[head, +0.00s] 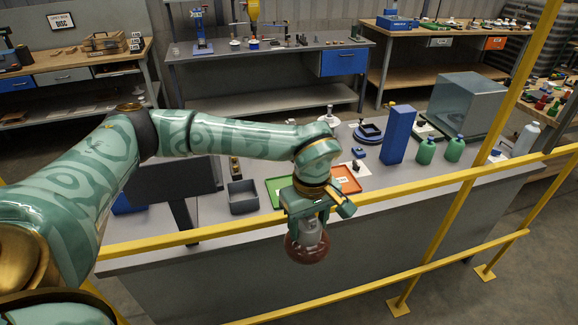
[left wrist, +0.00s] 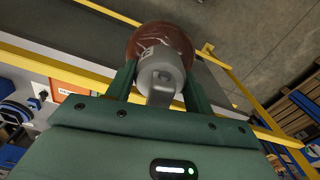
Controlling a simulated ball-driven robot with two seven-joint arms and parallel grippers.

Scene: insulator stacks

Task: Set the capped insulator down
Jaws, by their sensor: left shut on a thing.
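My left gripper (head: 310,205) is shut on the capped insulator (head: 307,247), which has a reddish-brown glossy disc and a grey metal cap. The gripper holds it by the cap, with the brown disc hanging below. In the head view it appears in front of the bench's near side, by the yellow rail. The left wrist view shows the grey cap (left wrist: 160,75) between the two green fingers, with the brown disc beyond it. A green tray (head: 272,190) and an orange tray (head: 346,180) lie on the bench behind the gripper. My right gripper is not in view.
Yellow rails (head: 420,190) run across the near side of the grey bench (head: 220,214). A dark grey bin (head: 243,197), a blue block (head: 398,134), green bottles (head: 426,152) and a glassy box (head: 466,103) stand on the bench. Other workbenches stand behind.

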